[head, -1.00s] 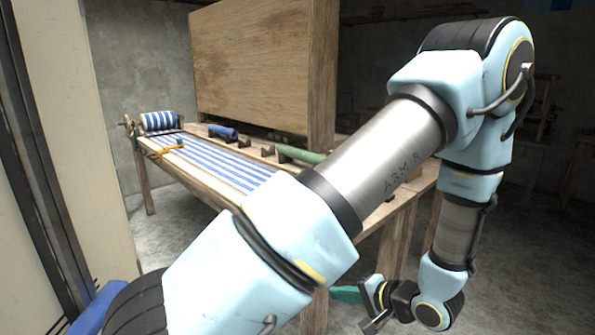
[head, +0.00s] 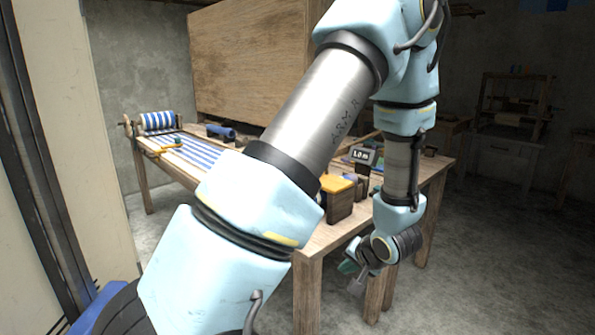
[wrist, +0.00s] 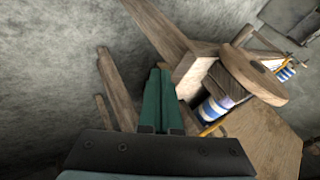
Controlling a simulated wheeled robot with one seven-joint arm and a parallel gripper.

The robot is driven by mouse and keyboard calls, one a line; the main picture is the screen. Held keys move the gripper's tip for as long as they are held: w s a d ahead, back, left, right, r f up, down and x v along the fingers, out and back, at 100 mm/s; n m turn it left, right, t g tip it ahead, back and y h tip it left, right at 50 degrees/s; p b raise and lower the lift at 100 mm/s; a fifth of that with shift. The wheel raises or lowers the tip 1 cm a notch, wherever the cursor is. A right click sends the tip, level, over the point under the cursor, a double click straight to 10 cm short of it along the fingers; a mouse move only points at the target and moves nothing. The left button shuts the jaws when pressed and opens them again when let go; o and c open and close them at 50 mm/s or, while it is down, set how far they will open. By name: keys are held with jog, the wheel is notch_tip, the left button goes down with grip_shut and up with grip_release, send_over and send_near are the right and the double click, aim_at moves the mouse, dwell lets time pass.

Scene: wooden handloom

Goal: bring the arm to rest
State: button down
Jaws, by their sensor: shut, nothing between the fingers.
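My arm reaches across the head view, with its elbow cut off by the top edge. My gripper (head: 347,267) hangs low in front of the wooden table, near its front legs, and shows small there. In the wrist view the two green fingers of my gripper (wrist: 158,75) lie side by side, shut with nothing between them. They appear clear of the wooden beams beyond them.
The wooden loom table (head: 427,178) stands behind my arm, with blue-and-white striped cloth (head: 190,149) and a striped roll (head: 158,121) at the left. Open floor (head: 480,260) lies right.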

jog(key=w+a+r+n+g+h, duration=0.1)
jog(key=a+r+n+g+h, duration=0.15)
jog(key=a+r+h, duration=0.35)
jog(key=s+a+r+n+g+y, duration=0.3)
jog(key=s+a+r, duration=0.3)
jog(key=s+a, duration=0.3)
jog(key=a, duration=0.3)
jog(key=shift+a+r, duration=0.2)
jog(key=shift+a, duration=0.1)
